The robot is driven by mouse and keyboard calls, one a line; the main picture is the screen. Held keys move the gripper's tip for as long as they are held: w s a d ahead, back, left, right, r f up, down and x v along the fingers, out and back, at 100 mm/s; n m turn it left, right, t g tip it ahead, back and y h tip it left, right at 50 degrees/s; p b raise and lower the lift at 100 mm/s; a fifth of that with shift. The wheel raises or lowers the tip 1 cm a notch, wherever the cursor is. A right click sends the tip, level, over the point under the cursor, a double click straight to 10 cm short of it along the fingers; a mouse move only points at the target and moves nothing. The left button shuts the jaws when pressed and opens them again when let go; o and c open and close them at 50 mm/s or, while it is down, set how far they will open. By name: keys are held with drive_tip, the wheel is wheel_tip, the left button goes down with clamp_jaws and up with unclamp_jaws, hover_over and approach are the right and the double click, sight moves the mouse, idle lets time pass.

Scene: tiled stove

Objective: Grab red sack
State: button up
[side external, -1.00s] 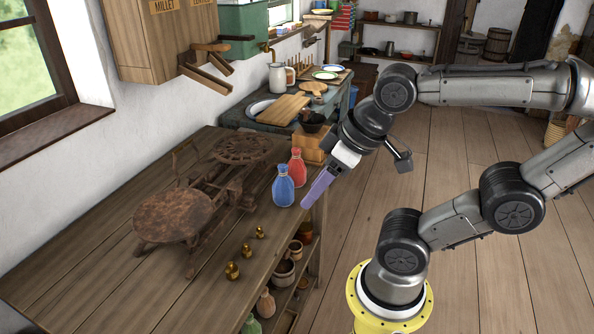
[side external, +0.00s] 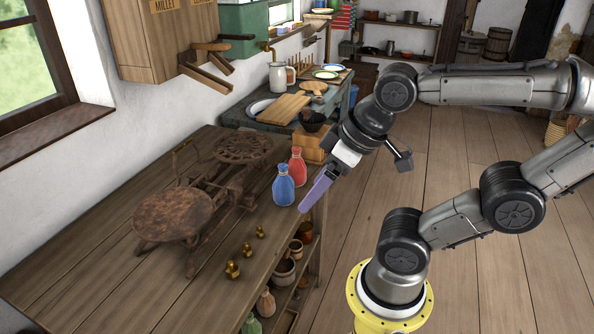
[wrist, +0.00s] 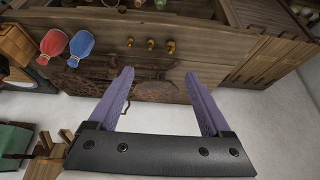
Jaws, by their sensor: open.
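The red sack (side external: 298,167) stands upright on the wooden table, just behind and to the right of the blue sack (side external: 284,186). In the wrist view the red sack (wrist: 53,43) lies at the upper left, left of the blue sack (wrist: 81,45). My gripper (side external: 303,207) has purple fingers and is beside the sacks, to their right near the table's edge. In the wrist view my gripper (wrist: 166,82) has its fingers wide apart with nothing between them. Neither sack is between the fingers.
A rusty scale (side external: 172,213) stands on the table (side external: 120,285), left of the sacks. Several brass weights (side external: 247,250) stand nearer the front. A wooden box (side external: 311,145) is behind the red sack. Pots sit on a shelf below. The table's left front is clear.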

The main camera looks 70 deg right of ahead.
drive_tip(key=shift+o, duration=1)
